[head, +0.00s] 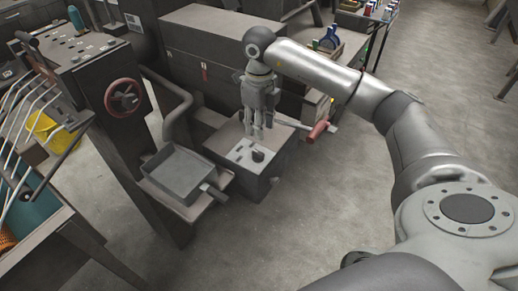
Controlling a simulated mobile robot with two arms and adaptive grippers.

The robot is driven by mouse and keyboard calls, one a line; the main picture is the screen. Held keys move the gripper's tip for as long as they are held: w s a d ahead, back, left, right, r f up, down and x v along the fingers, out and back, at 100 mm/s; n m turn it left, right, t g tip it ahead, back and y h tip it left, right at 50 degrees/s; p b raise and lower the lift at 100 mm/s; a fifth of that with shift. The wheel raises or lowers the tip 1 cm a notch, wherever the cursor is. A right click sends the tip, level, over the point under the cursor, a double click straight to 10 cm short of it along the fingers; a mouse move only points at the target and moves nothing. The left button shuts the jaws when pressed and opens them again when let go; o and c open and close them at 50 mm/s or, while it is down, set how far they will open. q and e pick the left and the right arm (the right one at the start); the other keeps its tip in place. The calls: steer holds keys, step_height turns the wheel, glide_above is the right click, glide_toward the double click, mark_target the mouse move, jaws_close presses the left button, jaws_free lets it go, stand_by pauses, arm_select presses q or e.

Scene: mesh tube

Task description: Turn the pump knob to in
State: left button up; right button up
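A dark pump knob (258,156) sits on a light panel on top of a low grey box (225,149). My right gripper (257,134) hangs down from above, its fingertips just above and behind the knob in the picture. A gap between the fingertips and the knob seems to show, but the distance is hard to judge. The fingers are small and close together here, so their opening cannot be told. The markings on the panel are too small to read. My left gripper is not in view.
A lever with a red handle (319,131) sticks out right of the box. A grey tray (184,176) stands to its left, near a red handwheel (123,97) on a dark machine. A long dark cabinet (205,48) stands behind. The floor in front is clear.

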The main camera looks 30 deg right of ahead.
mark_target(259, 153)
step_height(259, 153, down, 10)
steer(key=shift+f+p, duration=0.2)
steer(key=shift+p, duration=0.75)
steer(key=shift+c, duration=0.3)
steer(key=shift+a, duration=0.1)
jaws_close()
